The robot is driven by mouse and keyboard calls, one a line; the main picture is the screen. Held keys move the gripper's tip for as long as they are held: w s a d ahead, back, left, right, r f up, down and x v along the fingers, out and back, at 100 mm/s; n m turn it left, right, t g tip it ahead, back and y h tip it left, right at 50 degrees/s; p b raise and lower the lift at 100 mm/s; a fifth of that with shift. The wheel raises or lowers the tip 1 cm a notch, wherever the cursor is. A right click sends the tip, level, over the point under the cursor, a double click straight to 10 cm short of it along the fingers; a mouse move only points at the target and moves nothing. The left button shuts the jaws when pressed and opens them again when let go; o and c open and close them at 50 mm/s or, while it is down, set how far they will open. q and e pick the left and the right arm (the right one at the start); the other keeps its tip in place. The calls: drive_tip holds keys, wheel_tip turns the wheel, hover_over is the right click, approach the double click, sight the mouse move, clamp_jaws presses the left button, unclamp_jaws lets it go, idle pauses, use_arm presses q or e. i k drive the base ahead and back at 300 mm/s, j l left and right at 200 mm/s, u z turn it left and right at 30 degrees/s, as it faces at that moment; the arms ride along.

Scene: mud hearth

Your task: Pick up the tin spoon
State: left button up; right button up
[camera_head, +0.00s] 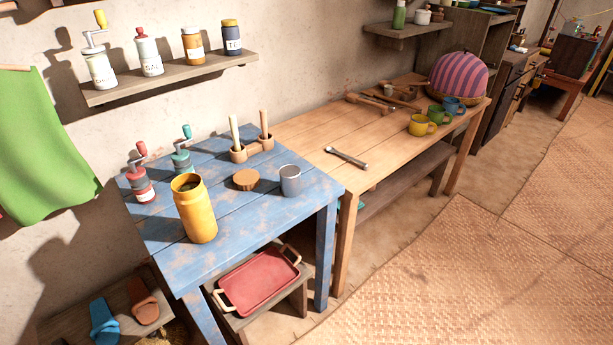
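A slim grey metal utensil (346,157) lies flat near the front left of the bare wooden table, close to the blue table. It looks like the tin spoon, but it is too small to make out a bowl. The wooden table (345,128) is bare around it. Neither of my grippers is in the head view.
The blue table (230,228) holds a yellow jar (195,209), a grey cup (290,180), a wooden lid (246,179), grinders and mortars. Coloured mugs (421,125) and a striped dome (460,75) stand farther right. The matted floor in front is clear.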

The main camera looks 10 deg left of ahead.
sight(331, 149)
drive_tip(key=i+l+u, duration=0.1)
drive_tip(key=u, duration=0.3)
drive_tip(key=l+u, duration=0.1)
drive_tip(key=u, duration=0.35)
drive_tip(key=i+l+u, duration=0.25)
drive_tip(key=l, duration=0.2)
drive_tip(key=l+u, duration=0.25)
drive_tip(key=l, duration=0.2)
drive_tip(key=i+l+u, duration=0.1)
drive_tip(key=l, duration=0.85)
drive_tip(key=i+l+u, duration=0.1)
drive_tip(key=l, duration=0.8)
